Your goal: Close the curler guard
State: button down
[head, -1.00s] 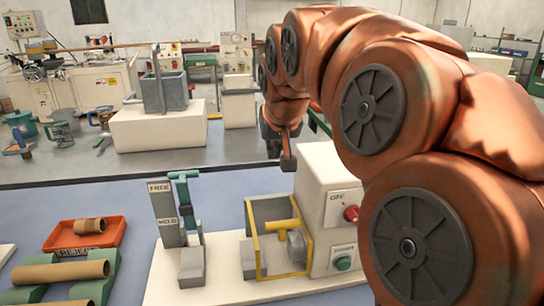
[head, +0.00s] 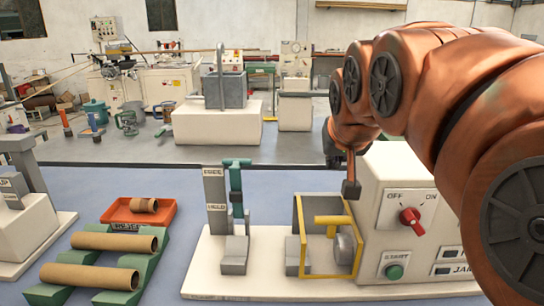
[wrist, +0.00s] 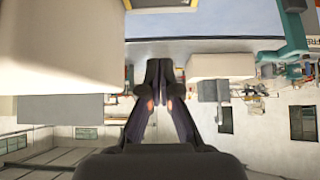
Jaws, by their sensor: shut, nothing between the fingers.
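The curler guard is a yellow frame (head: 301,238) on the machine on the white base plate, in the head view. It stands around a yellow bar (head: 330,219) and a grey roller (head: 344,248); I cannot tell for sure how far open it is. My gripper (head: 351,188) is shut and empty, pointing down by the guard's upper right corner, close to the machine's white housing (head: 385,175). I cannot tell whether it touches the guard. In the wrist view the dark fingers (wrist: 158,75) are together, and the guard is not clearly seen.
The housing carries a red switch (head: 410,218) and a green start button (head: 394,271). A grey post with a teal lever (head: 236,195) stands left of the guard. Brown tubes (head: 110,242) on green rests and an orange reject tray (head: 118,214) lie further left.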

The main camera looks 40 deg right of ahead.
dwell(0.4)
notch_tip(320, 180, up, 10)
dwell(0.7)
jog(key=shift+a, duration=0.15)
